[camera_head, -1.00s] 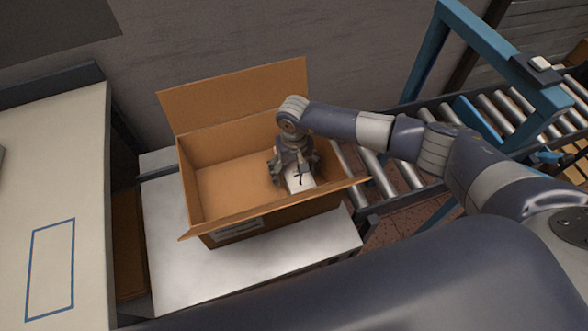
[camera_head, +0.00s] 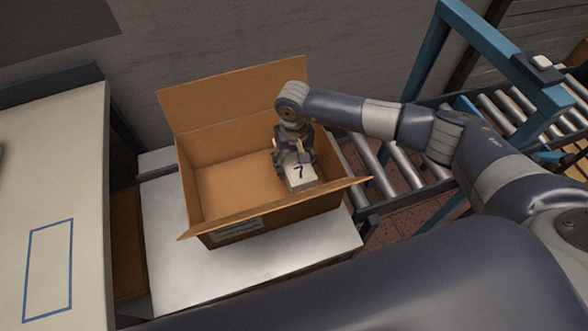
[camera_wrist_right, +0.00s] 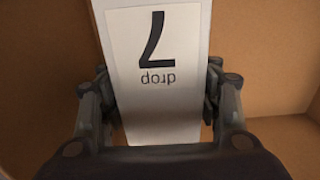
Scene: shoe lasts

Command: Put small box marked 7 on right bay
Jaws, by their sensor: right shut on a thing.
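The small white box marked 7 (camera_head: 299,175) is inside the open cardboard carton, at its right side. My right gripper (camera_head: 292,160) reaches down into the carton and is shut on the box. I cannot tell whether the box still touches the carton floor. A blue-outlined rectangle (camera_head: 49,265) is marked on the pale table at the left. My left gripper is not in view.
The cardboard carton (camera_head: 222,190) stands on a light metal table (camera_head: 170,270), with its flaps up or spread outward. A roller conveyor (camera_head: 405,175) with a blue frame (camera_head: 500,60) is to the right. The pale table (camera_head: 75,170) at left looks mostly clear.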

